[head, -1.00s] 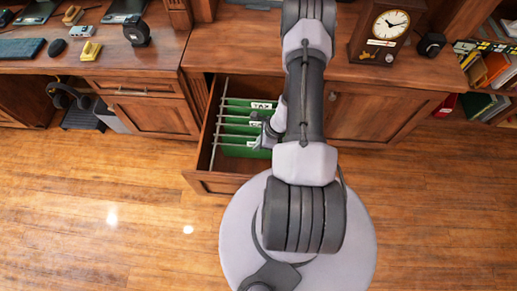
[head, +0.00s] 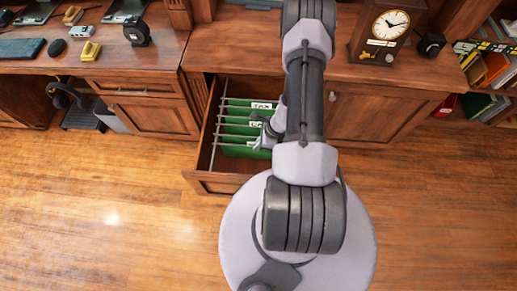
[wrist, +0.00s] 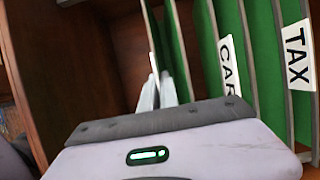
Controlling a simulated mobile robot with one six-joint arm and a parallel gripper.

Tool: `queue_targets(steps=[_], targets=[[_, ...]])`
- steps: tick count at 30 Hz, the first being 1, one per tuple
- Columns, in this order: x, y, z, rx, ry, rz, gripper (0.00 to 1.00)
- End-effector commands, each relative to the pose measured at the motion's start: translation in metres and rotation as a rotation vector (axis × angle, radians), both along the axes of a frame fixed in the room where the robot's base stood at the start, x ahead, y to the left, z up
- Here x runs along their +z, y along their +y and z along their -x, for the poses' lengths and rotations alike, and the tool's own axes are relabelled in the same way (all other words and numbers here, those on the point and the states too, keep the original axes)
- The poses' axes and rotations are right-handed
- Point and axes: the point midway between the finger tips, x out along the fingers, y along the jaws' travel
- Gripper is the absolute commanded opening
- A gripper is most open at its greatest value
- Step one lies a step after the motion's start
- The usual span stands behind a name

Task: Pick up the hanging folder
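Several green hanging folders (head: 240,130) with white label tabs hang in an open wooden drawer; one tab reads TAX. In the wrist view, the TAX folder (wrist: 284,60) and the CAR folder (wrist: 217,60) are at the right. A further green folder (wrist: 156,35) runs down to the fingertips of my gripper (wrist: 158,90). The two pale fingers look close together, around or beside that folder's edge; I cannot tell which. In the head view my gripper (head: 264,138) is inside the drawer at the nearest folders, partly hidden by my arm.
The wooden drawer (head: 215,184) has metal rails along its sides. The desk top above holds a clock (head: 388,30) and a black round object (head: 431,44) at the right. A cabinet door stands right of the drawer. Wooden floor lies open to the left.

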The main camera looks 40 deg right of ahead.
Motion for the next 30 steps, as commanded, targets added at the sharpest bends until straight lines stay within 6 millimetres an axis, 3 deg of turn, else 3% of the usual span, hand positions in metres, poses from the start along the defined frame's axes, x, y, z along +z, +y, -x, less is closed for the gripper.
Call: queue_targets(steps=[17,20,23,30], targets=[[0.005,0.000,0.000,0.000,0.001,0.000,0.00],[0.021,0.000,0.000,0.000,0.000,0.000,0.00],[0.049,0.000,0.000,0.001,-0.001,0.001,0.00],[0.131,-0.001,-0.001,0.000,-0.002,0.002,0.00]])
